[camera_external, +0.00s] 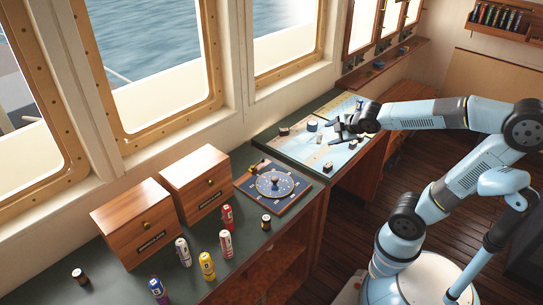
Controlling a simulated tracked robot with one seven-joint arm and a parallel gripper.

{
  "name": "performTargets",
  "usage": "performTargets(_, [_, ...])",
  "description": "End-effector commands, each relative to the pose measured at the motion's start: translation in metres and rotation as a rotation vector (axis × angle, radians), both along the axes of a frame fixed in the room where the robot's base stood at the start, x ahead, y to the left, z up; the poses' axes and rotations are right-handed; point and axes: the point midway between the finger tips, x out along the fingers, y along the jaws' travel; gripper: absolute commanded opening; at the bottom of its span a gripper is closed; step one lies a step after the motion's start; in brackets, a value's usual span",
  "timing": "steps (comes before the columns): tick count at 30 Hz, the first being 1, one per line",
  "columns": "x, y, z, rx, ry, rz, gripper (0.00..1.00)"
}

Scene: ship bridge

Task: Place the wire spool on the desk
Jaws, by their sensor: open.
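My gripper (338,133) is open above the light blue chart (302,148) at the far part of the long desk (240,258). A short blue cylinder (312,125), which may be the wire spool, stands on the chart just left of my gripper, apparently apart from it. Two small dark cylinders, one right of the compass board (266,222) and one at the near left (80,276), also have a spool-like shape. The picture is too small to tell which is the wire spool. Nothing shows between my fingers.
Two wooden drawer boxes (135,223) (196,182) stand along the window side. Several upright batteries or small cans (206,265) stand in front of them. A blue compass board (272,185) lies beyond. Small blocks (327,167) lie on the chart.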

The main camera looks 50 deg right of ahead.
Motion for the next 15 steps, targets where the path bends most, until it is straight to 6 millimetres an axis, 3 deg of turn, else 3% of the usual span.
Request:
performTargets(3, [-0.046,-0.003,0.005,0.234,0.057,-0.259,0.67])
performTargets(9, [-0.115,0.011,0.004,0.563,0.168,-0.621,0.67])
performTargets(15, [-0.148,0.024,0.002,0.709,0.235,-0.790,0.67])
